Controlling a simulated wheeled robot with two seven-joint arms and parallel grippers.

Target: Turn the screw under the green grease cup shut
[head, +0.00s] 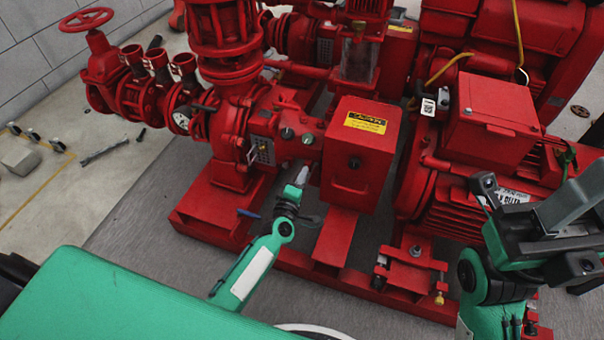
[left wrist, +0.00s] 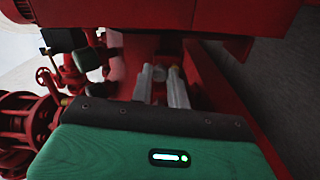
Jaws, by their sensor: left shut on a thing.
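My left gripper (head: 304,168) reaches up from below to the underside of the red pump's bearing housing, left of the red box with the yellow label. Two small dark greenish round caps (head: 287,133) sit on the housing just above the gripper; I cannot tell which is the grease cup. My right gripper (head: 530,205) is at the right, by the motor; its jaw opening is unclear.
The red box (head: 358,150) stands right beside the left gripper. The red base frame (head: 335,238) runs below it. The red motor (head: 465,215) is close to my right gripper.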

